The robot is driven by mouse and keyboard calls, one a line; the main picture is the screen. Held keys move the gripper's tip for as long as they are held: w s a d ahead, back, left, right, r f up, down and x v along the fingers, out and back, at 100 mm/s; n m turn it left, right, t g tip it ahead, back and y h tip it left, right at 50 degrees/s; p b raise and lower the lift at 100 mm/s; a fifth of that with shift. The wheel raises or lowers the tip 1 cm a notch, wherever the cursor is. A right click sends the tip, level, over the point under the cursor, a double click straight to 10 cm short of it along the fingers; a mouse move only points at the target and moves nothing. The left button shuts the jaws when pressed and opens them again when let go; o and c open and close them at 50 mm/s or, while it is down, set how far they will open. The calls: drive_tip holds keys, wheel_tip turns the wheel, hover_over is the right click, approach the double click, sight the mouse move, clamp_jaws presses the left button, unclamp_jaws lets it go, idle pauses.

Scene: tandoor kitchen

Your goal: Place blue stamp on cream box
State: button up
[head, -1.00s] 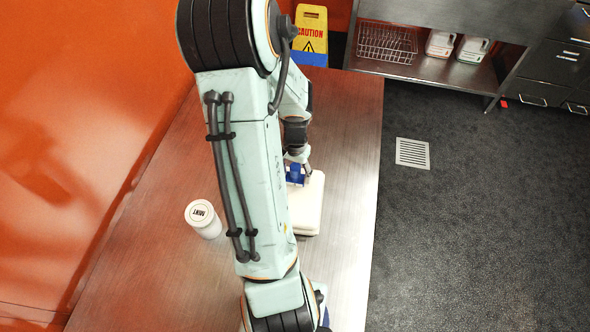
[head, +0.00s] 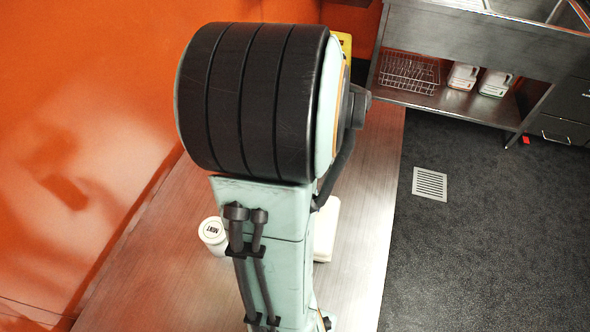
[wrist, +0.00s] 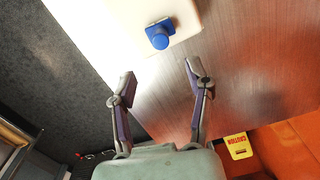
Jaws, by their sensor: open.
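The cream box (head: 327,232) sits on the steel table, mostly hidden behind my arm in the head view. In the wrist view the cream box (wrist: 185,14) is at the top, and the blue stamp (wrist: 160,36) rests on it near its edge, with its round knob facing the camera. My gripper (wrist: 158,70) is open and empty, its two fingers spread apart, a short way from the stamp and not touching it. In the head view my gripper and the stamp are hidden behind my arm.
A white jar labelled MINT (head: 213,236) stands on the table (head: 372,190) left of my arm. A yellow caution sign (wrist: 238,146) stands beyond the table's end. An orange wall borders the left side. The table right of the box is clear.

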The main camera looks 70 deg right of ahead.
drive_tip(key=shift+w+r, duration=0.1)
drive_tip(key=shift+r, duration=0.05)
drive_tip(key=w+a+r+n, duration=0.3)
drive_tip(key=w+a+n, duration=0.4)
drive_tip(key=w+a, duration=0.3)
drive_tip(key=s+a+r+n, duration=0.1)
drive_tip(key=s+a+n, duration=0.1)
drive_tip(key=a+n, duration=1.2)
drive_tip(key=a, duration=0.6)
drive_tip(key=shift+a+y, duration=0.3)
drive_tip(key=shift+y, duration=0.1)
